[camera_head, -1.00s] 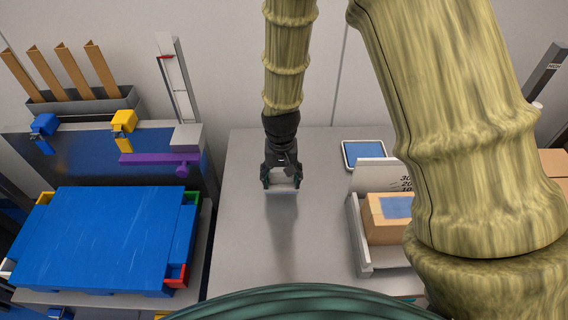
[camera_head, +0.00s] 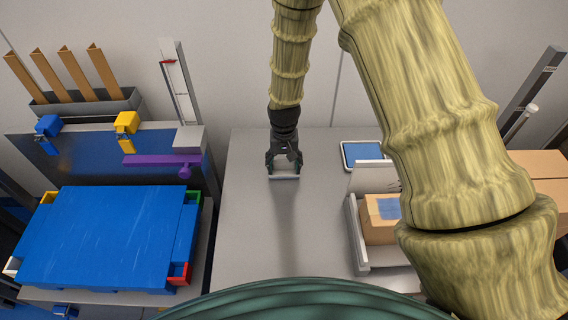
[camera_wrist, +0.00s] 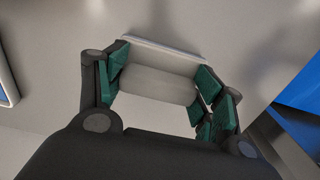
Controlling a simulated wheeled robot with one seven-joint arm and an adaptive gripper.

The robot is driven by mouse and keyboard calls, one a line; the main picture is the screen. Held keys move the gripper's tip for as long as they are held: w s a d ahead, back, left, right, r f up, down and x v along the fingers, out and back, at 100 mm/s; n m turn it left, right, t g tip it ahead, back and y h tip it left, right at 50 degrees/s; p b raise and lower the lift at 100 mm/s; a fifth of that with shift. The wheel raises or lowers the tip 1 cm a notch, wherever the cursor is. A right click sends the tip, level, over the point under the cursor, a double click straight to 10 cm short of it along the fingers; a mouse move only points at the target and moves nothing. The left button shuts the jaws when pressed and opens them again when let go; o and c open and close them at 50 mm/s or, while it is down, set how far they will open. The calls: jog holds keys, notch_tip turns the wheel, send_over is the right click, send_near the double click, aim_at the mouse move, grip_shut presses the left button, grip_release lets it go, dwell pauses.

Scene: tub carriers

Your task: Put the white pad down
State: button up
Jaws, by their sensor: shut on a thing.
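My gripper (camera_head: 284,166) hangs fingers-down over the grey bench, left of the grey-framed tray with the blue surface. It is shut on the white pad (camera_head: 284,177), which shows as a thin pale strip between and below the fingertips. In the wrist view the green finger pads of my gripper (camera_wrist: 158,88) flank the white pad (camera_wrist: 155,84), with a rounded part between them and a flat pale edge beyond. Whether the pad touches the bench or is a little above it, I cannot tell.
The grey bench (camera_head: 245,220) is bare around my gripper. A blue-surfaced tray (camera_head: 362,142) lies to the right, behind a grey holder (camera_head: 357,240) with a cardboard box (camera_head: 378,230). A large blue board (camera_head: 100,235) on coloured-cornered tubs stands left, beneath a dark panel (camera_head: 85,160) with clamps.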

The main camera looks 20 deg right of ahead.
aim_at(284, 162)
jog(key=shift+f, duration=0.15)
jog(key=shift+f, duration=0.15)
jog(key=o, duration=1)
notch_tip(284, 162, up, 12)
jog(key=b, duration=0.2)
dwell(0.5)
